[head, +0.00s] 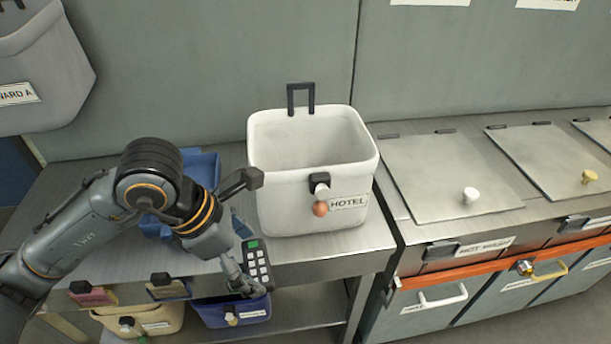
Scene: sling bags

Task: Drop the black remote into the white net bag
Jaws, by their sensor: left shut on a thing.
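My left gripper (249,238) is shut on the black remote (258,264), which has a small green screen and pale buttons. The remote hangs tilted near the front edge of the metal table, left of and lower in the picture than the white container. The white container (283,205) stands upright and open on the table, with a black handle at its back and a HOTEL label on its front. It looks like a solid-walled bin; I cannot make out any netting. Its visible inside looks empty. My right gripper is not in view.
A blue tray (205,168) sits behind my left arm. Beige (155,318) and blue (233,312) bins are below the table's front edge. A grey bag (45,75) hangs at upper left. A steel counter with lids (455,170) stands to the right.

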